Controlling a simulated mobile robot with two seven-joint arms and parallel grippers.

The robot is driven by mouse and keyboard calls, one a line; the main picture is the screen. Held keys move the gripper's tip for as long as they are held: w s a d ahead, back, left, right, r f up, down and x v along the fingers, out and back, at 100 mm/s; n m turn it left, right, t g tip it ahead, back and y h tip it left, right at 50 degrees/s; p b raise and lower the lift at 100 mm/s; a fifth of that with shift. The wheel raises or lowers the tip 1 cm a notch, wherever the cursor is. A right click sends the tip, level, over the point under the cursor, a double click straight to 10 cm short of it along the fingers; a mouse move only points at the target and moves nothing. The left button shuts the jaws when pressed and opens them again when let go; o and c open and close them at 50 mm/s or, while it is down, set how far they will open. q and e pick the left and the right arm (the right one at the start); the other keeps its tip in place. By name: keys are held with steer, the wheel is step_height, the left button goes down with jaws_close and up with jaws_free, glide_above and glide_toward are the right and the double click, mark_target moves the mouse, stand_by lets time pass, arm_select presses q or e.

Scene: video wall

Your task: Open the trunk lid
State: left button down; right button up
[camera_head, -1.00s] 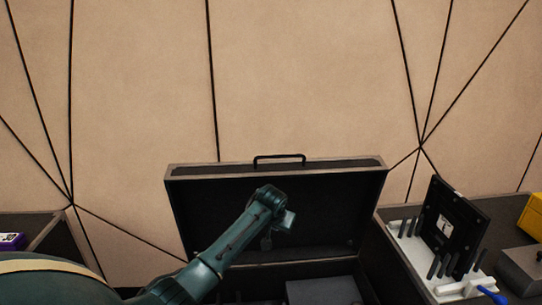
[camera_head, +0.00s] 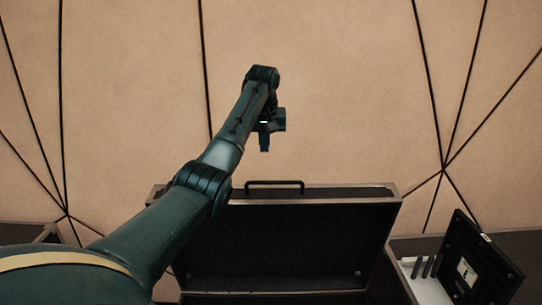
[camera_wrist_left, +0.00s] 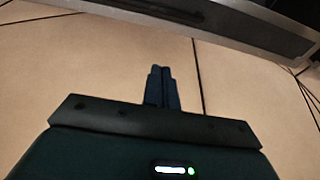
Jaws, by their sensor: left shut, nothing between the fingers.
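The black trunk lid (camera_head: 290,240) with a pale metal rim stands raised in the head view, its dark inside facing me. Its black handle (camera_head: 274,183) is on the top edge. The trunk's lower part is below the picture. My left gripper (camera_head: 264,148) is shut and empty, above the lid's top edge and apart from it, in front of the wall. In the left wrist view the shut fingers (camera_wrist_left: 161,72) point toward the lid's edge (camera_wrist_left: 240,22), with a gap between them. My right gripper is not in view.
Part of another dark surface (camera_head: 30,233) shows at the left. The beige wall (camera_head: 340,90) stands behind.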

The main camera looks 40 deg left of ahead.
arm_select(q)
steer(key=p, duration=0.1)
glide_above(263, 192)
steer(key=w+a, duration=0.2)
steer(key=w, duration=0.1)
step_height(263, 192, down, 8)
steer(key=shift+a, duration=0.15)
steer(key=shift+f, duration=0.3)
steer(key=shift+s+d+p, duration=0.2)
steer(key=shift+s+p, duration=0.05)
steer(key=shift+p, duration=0.15)
steer(key=shift+s+d+r, duration=0.1)
steer(key=shift+s+d, duration=0.25)
steer(key=shift+s, duration=0.1)
steer(key=shift+s+d+p, duration=0.5)
steer(key=shift+s+d, duration=0.15)
steer(key=shift+s, duration=0.1)
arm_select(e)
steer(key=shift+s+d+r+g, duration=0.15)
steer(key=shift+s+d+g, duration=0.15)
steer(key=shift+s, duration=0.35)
